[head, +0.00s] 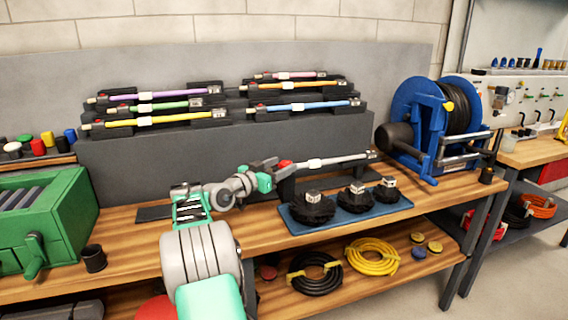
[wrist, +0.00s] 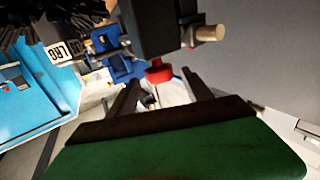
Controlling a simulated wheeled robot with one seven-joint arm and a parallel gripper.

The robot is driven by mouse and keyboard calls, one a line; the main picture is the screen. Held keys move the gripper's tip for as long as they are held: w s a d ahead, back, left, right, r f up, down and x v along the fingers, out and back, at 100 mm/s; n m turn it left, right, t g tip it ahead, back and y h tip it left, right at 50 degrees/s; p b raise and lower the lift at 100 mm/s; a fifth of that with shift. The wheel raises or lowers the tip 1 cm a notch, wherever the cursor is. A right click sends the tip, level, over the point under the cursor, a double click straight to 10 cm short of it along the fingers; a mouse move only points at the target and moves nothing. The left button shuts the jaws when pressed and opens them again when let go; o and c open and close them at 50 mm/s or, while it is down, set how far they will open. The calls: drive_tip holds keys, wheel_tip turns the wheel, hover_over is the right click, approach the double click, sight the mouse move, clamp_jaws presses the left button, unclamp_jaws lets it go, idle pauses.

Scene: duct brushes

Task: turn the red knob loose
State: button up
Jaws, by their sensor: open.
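The red knob (head: 285,164) shows small in the head view, at the left end of a stand that carries a grey rod (head: 340,160). In the wrist view the red knob (wrist: 159,75) sits under a dark block (wrist: 165,28), with a wooden-coloured peg end (wrist: 210,33) to its right. My gripper (head: 274,165) is at the knob's left in the head view. In the wrist view my gripper (wrist: 160,83) is open, its two dark fingers on either side of the knob. I cannot tell whether either finger touches it.
A blue tray (head: 293,225) with several black round brushes lies to the right on the wooden bench. A blue hose reel (head: 432,125) stands at the back right. Racks of coloured rods (head: 155,122) stand behind my arm. A green box (head: 45,225) is at left.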

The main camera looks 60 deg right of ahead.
drive_tip(key=shift+x, duration=1.45)
drive_tip(key=shift+c, duration=0.5)
clamp_jaws()
